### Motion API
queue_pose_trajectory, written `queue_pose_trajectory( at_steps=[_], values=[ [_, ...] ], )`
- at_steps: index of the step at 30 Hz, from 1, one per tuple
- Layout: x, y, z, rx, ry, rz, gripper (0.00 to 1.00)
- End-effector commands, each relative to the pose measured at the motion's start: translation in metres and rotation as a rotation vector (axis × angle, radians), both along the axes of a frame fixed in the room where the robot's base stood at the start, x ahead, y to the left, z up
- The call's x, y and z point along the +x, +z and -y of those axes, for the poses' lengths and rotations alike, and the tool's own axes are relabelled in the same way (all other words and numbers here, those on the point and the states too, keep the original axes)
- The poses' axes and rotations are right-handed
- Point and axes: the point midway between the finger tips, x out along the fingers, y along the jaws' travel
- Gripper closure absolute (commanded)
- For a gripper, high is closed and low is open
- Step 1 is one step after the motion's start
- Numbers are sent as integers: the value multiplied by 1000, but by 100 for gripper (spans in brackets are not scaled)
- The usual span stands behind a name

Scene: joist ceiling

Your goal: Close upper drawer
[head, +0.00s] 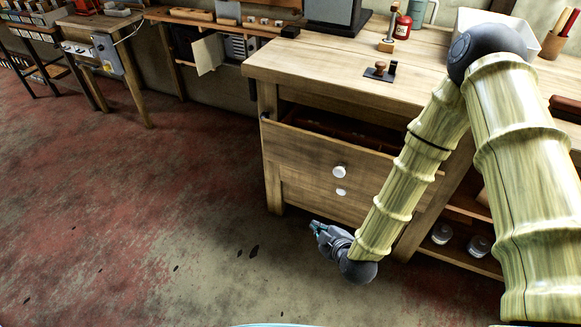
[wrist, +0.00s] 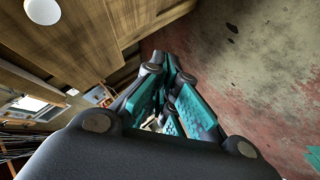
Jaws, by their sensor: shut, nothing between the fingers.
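The upper drawer (head: 325,161) of the wooden workbench stands pulled out, with a dark gap showing above its front in the head view. It has a round white knob (head: 339,172). A lower drawer (head: 325,199) with a second white knob (head: 341,192) is beneath it.
The benchtop (head: 335,62) holds a small plane-like tool (head: 380,71), a red can (head: 402,27) and a white bin. Open shelves with white jars (head: 441,233) are right of the drawers. The floor (head: 150,220) at left is clear.

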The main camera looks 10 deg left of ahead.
Motion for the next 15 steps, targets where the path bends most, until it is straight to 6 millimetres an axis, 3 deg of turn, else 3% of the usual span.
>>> queue_pose_trajectory(
  at_steps=[1, 6, 10, 15],
  values=[
    [17, -7, -12, -25, 38, 88, 100],
    [64, 18, -50, -151, 145, 400, 100],
    [89, 40, -70, -245, 178, 598, 100],
    [106, 62, -84, -329, 188, 756, 100]
  ],
)
